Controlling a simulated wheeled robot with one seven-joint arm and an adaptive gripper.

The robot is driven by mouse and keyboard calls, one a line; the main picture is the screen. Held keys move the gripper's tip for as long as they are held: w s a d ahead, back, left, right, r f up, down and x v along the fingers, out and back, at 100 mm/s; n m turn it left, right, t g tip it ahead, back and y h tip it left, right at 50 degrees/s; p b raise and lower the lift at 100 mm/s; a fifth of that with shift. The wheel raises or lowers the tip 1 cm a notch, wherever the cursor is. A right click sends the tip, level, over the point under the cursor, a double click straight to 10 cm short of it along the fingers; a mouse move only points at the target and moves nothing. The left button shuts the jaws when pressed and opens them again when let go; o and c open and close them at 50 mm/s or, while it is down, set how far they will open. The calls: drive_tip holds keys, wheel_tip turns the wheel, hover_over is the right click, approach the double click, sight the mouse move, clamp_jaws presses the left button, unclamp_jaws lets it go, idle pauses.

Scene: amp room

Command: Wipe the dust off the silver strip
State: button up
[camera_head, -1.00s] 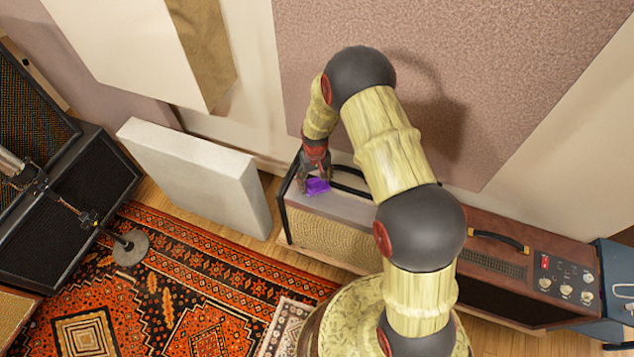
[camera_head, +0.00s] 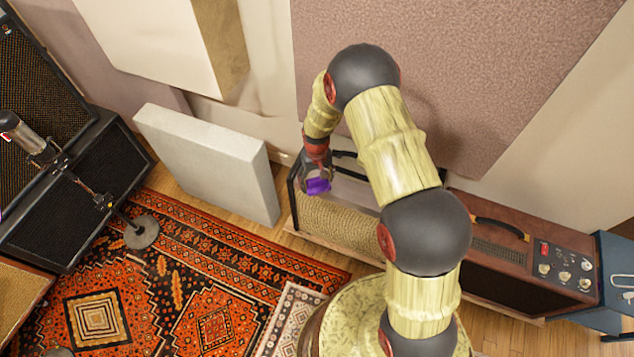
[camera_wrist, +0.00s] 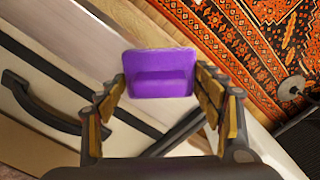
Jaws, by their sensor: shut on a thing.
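My gripper (camera_head: 318,175) is shut on a purple wiping block (camera_wrist: 162,72), which shows between the fingertips in the wrist view. In the head view the purple block is at the left end of the amp with the woven tan front (camera_head: 340,222). A pale silver-grey strip (camera_wrist: 87,47) runs along the amp's top in the wrist view, behind and left of the block. I cannot tell whether the block touches it. Dust cannot be made out on the part in view. My arm hides the amp's right part in the head view.
A black handle (camera_wrist: 38,105) rises from the amp's top. A brown amp with knobs (camera_head: 510,250) stands to the right. A pale panel (camera_head: 208,163) leans at the left, near a microphone stand (camera_head: 141,232). A patterned rug (camera_head: 180,270) covers the floor in front.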

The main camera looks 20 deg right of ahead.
drive_tip(key=shift+r+p, duration=1.65)
drive_tip(key=shift+r, duration=1.5)
drive_tip(key=shift+d, duration=0.1)
